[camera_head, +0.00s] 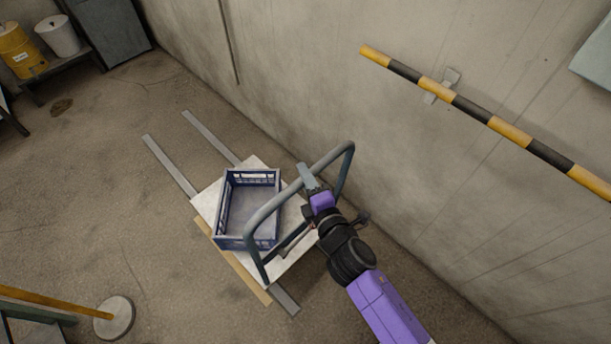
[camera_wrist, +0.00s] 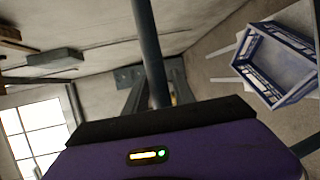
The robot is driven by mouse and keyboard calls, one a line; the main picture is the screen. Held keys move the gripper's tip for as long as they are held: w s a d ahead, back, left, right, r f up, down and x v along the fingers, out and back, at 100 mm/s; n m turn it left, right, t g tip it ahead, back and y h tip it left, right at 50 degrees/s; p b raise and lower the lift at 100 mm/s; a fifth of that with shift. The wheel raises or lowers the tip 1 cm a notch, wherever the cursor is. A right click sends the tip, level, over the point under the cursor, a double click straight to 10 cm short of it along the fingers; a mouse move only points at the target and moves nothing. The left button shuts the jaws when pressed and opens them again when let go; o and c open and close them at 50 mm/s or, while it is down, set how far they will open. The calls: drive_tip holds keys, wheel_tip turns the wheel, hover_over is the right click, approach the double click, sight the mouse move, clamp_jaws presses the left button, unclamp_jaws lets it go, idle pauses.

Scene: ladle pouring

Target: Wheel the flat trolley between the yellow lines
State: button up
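The flat trolley (camera_head: 213,200) stands on the floor by the wall, with a pale deck and a grey tube push handle (camera_head: 270,205) at its right end. My gripper (camera_head: 307,178) is at the top bar of the handle. In the wrist view the handle bar (camera_wrist: 150,45) runs between the fingers (camera_wrist: 158,88), which appear closed on it. Two parallel floor lines (camera_head: 168,165) (camera_head: 210,137) extend from the trolley toward the upper left; they look grey here, not yellow. The deck covers their middle; one end (camera_head: 285,302) shows at the lower right.
A blue crate (camera_head: 248,205) sits on the deck. A tan strip (camera_head: 235,262) lies along the deck's lower edge. A yellow post with a round base (camera_head: 115,317) stands lower left. A striped bar (camera_head: 470,107) is on the wall. Floor (camera_head: 75,200) to the left is clear.

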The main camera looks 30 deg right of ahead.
drive_tip(key=shift+o, duration=0.9)
drive_tip(key=b+v, duration=0.1)
drive_tip(key=v, duration=0.6)
drive_tip(key=shift+s, duration=0.4)
